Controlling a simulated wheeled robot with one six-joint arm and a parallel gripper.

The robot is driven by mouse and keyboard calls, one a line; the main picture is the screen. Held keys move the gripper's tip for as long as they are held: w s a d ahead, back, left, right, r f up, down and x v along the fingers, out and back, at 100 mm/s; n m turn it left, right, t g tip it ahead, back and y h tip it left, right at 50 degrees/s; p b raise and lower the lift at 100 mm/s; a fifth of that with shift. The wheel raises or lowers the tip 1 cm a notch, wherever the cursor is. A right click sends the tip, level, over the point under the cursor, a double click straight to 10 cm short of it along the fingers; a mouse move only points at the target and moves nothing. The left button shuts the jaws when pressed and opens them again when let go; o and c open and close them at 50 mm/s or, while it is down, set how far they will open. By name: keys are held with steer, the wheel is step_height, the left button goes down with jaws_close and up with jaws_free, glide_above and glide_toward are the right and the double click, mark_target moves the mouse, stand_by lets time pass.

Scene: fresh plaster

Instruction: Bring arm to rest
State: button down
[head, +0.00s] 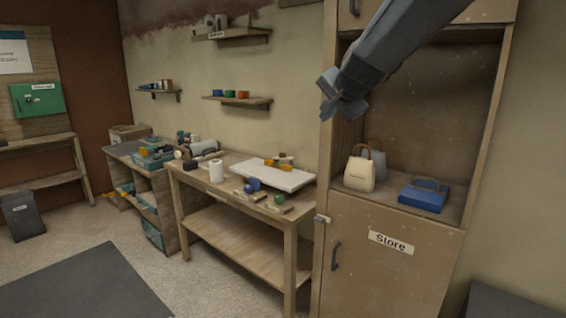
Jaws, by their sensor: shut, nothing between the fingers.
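My arm (405,45) reaches in from the top right of the head view. My gripper (338,108) is at its lower left end, shut and empty. It hangs in the air in front of the left side post of the tall cabinet (390,265), above the level of its open shelf. It appears apart from everything around it.
The cabinet shelf holds a cream bag (360,172), a grey bag behind it and a blue case (423,194). A workbench (222,190) with a white board (275,175) and small items stands left. Wall shelves (237,101) hang above. The floor at lower left is open.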

steer(key=s+d+f+n+g+b, duration=0.1)
steer(key=s+d+f+n+g, duration=0.15)
steer(key=s+f, duration=0.6)
steer(key=s+d+f+n+g, duration=0.1)
steer(key=s+f+n+g, duration=0.15)
steer(key=s+f, duration=0.6)
steer(key=s+d+f+n+g+h, duration=0.1)
steer(key=s+f+n+g, duration=0.1)
steer(key=s+f, duration=0.7)
steer(key=s+d+f+n+g+h+b, duration=0.1)
steer(key=s+d+f+n+g, duration=0.1)
steer(key=s+f, duration=0.6)
steer(key=shift+s+d+f+g, duration=0.35)
steer(key=shift+s+g, duration=0.25)
steer(key=shift+s, duration=0.6)
